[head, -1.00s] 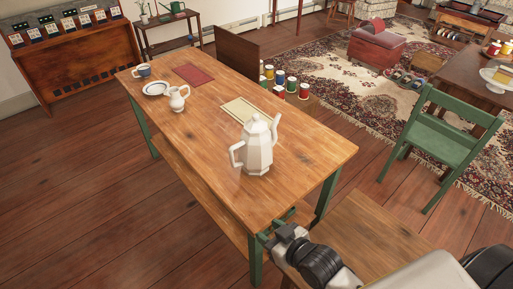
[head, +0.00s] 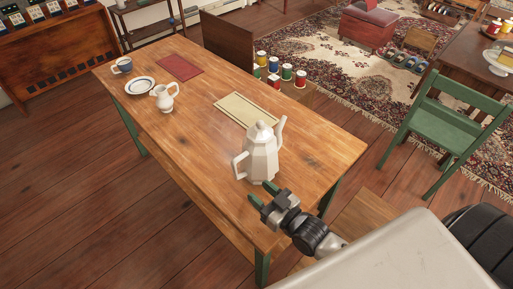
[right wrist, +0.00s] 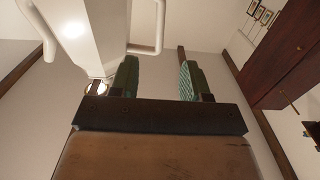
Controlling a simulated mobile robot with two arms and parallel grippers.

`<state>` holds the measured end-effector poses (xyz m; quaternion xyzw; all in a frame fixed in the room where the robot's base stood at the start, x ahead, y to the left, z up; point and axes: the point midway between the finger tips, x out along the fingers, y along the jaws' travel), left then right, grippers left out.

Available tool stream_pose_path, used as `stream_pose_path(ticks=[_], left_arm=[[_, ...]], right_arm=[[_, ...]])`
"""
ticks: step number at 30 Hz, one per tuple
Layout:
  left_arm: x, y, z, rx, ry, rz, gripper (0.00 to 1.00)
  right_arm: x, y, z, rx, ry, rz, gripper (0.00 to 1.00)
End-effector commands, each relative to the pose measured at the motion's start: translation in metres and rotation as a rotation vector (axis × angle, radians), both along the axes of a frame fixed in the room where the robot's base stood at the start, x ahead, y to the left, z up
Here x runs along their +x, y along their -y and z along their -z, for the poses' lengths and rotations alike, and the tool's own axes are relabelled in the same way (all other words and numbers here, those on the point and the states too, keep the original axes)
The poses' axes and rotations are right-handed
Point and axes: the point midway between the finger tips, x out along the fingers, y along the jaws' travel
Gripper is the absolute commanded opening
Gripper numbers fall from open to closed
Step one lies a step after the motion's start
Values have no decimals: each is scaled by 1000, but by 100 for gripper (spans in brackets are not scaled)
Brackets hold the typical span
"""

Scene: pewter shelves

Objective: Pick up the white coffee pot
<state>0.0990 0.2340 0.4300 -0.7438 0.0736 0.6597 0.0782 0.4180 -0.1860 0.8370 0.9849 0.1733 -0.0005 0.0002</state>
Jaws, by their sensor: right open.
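The white coffee pot (head: 262,158) stands upright on the wooden table (head: 190,120), near its front right end. Its handle is on the left and its spout on the right. My right gripper (head: 262,194) is at the table's near edge, just in front of the pot's base. In the right wrist view the two green fingers (right wrist: 160,80) are apart with nothing between them. The pot (right wrist: 75,25) fills the upper left there, beside the left finger; I cannot tell whether they touch. My left gripper is not in view.
A small white pitcher (head: 164,97), a plate (head: 140,86) and a blue cup (head: 122,66) stand at the table's far left. A cream mat (head: 246,109) and a red mat (head: 180,68) lie flat. A green chair (head: 450,115) stands at the right.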

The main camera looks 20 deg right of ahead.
Motion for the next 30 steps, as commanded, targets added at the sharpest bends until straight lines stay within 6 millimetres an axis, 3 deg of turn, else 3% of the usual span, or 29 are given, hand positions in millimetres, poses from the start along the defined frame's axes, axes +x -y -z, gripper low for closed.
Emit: stream_pose_path(ticks=[3,8,16,24,30], left_arm=[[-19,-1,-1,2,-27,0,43],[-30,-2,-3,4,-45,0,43],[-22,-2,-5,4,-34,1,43],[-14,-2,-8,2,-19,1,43],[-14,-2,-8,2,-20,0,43]], right_arm=[[13,-4,-2,2,5,1,46],[37,-13,-2,3,4,1,46],[58,-21,-1,2,2,0,46],[95,-34,-1,1,3,0,46],[102,-37,0,0,1,0,46]])
